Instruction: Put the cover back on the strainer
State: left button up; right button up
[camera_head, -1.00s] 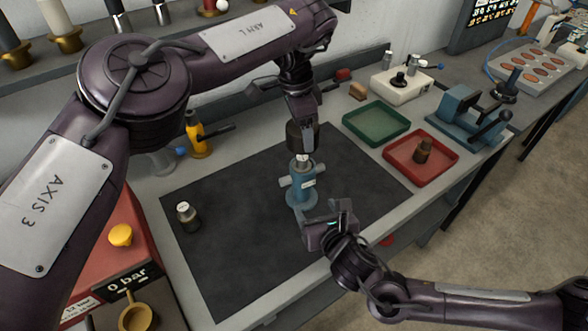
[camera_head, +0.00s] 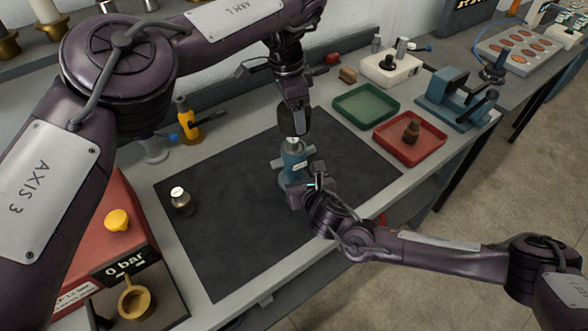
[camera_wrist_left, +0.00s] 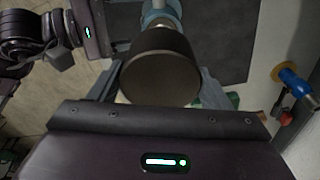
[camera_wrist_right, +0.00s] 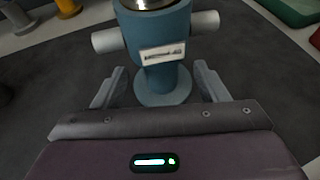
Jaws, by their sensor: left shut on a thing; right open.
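The strainer (camera_head: 293,161) is a blue upright body with light side stubs, a round foot and a label, standing on the dark mat (camera_head: 230,240). The right wrist view shows its body (camera_wrist_right: 164,78) close up with a metal top rim. My left gripper (camera_head: 295,122) is shut on a dark cylindrical cover (camera_head: 284,121), held just above the strainer's top; the left wrist view shows the cover's round end (camera_wrist_left: 160,80). Whether cover and strainer touch is unclear. My right gripper (camera_head: 302,188) is open, its fingers (camera_wrist_right: 158,82) on either side of the strainer's lower body.
A small dark bottle with a pale top (camera_head: 181,201) stands on the mat's left. A red tray (camera_head: 440,143) holds a brown piece (camera_head: 411,131). A green tray (camera_head: 350,121) and a blue vise (camera_head: 455,108) stand at the right. The front mat area is clear.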

aim_at(294, 138)
pick_arm(q)
jog(key=shift+w+a+f, duration=0.1)
jog(key=shift+w, duration=0.05)
pick_arm(e)
jog(key=shift+x, duration=1.85)
jog(key=shift+c, duration=0.4)
grip_shut()
pick_arm(q)
jog(key=shift+f, duration=2.45)
jog(key=shift+f, duration=0.85)
jog(key=shift+f, duration=0.6)
